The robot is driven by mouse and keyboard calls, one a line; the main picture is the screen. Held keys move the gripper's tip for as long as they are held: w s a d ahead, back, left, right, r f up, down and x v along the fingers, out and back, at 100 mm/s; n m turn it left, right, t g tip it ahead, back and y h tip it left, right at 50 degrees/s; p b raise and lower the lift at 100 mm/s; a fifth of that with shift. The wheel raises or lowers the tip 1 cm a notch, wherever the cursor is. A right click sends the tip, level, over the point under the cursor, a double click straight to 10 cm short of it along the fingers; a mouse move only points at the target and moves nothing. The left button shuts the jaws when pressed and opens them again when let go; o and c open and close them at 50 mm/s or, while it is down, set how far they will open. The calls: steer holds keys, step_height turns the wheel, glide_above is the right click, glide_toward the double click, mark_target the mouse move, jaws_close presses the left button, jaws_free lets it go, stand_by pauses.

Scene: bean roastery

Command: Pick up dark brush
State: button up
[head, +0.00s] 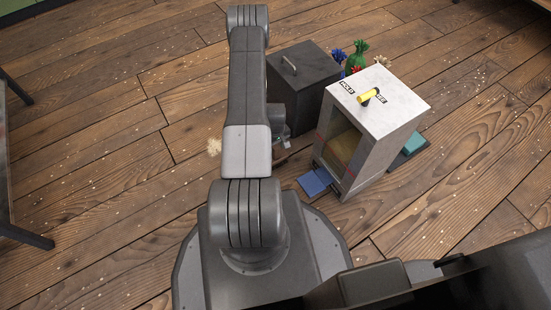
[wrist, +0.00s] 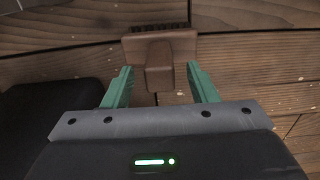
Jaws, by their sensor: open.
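In the wrist view a brush with a brown block and handle (wrist: 159,57) and dark bristles (wrist: 158,28) lies on the plank floor. Its handle points toward my gripper (wrist: 160,72). The two green fingers are open, one on each side of the handle, with a gap on both sides. The fingertips are just short of the wide block. In the head view my arm hides most of my gripper, and I cannot make out this brush there.
A dark box with a handle (head: 301,80) stands close right of my arm. A pale cabinet (head: 398,93) with a yellow knob (head: 369,96) stands right of it, a blue pad (head: 314,182) before it. A pale tuft (head: 214,146) lies left of my arm. The left floor is mostly clear.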

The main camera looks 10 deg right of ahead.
steer(key=shift+f, duration=0.5)
steer(key=shift+r, duration=0.1)
jaws_close()
